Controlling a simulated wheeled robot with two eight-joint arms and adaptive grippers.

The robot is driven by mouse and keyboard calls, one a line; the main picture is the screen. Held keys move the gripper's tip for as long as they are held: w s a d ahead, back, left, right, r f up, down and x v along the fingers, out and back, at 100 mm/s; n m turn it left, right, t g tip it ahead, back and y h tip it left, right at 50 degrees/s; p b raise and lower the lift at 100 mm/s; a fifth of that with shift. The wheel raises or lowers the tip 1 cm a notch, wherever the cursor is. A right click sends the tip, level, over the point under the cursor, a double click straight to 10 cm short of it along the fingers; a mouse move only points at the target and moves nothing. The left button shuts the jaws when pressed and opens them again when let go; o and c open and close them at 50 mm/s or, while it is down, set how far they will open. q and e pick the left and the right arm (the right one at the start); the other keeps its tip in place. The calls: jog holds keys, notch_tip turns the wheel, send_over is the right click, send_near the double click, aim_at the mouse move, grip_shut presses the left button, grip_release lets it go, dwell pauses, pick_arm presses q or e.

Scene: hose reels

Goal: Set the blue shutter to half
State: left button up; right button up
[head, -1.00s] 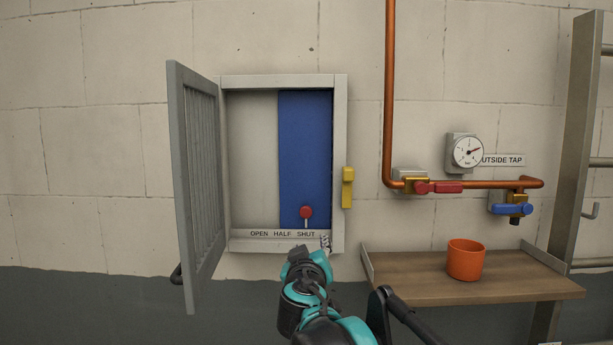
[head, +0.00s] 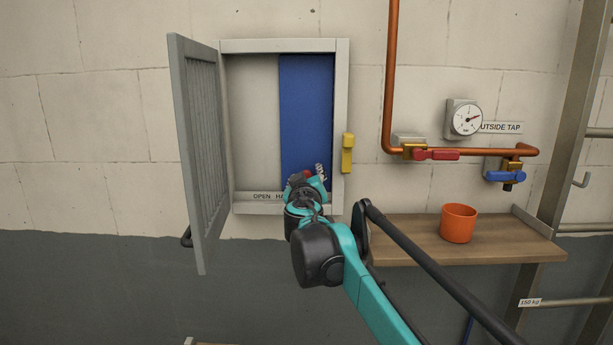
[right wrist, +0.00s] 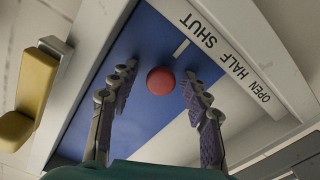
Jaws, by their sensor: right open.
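The blue shutter (head: 306,115) fills the right part of the open wall box, with the pale back panel bare to its left. Its red knob (right wrist: 161,81) is near the lower edge, and a pale pointer beside it points at SHUT on the label strip (right wrist: 228,62). In the head view the knob is mostly hidden by my right gripper (head: 311,177). In the right wrist view this gripper (right wrist: 158,76) is open, its fingers on either side of the knob with a gap at each side. My left gripper is not in view.
The box's grey door (head: 200,150) stands open at the left. A yellow catch (head: 347,153) is on the right frame. Further right are a copper pipe (head: 391,75) with valves, and a wooden shelf (head: 400,228) with an orange cup (head: 458,223).

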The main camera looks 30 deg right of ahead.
aim_at(283, 172)
jog(key=shift+a, duration=0.1)
grip_shut()
jog(key=w+a, duration=0.2)
jog(key=a, duration=0.1)
jog(key=w+a, duration=0.1)
jog(key=shift+a, duration=0.3)
jog(key=shift+w+a, duration=0.2)
jog(key=shift+a, duration=0.2)
jog(key=shift+s+d, duration=0.1)
jog(key=shift+d, duration=0.05)
grip_release()
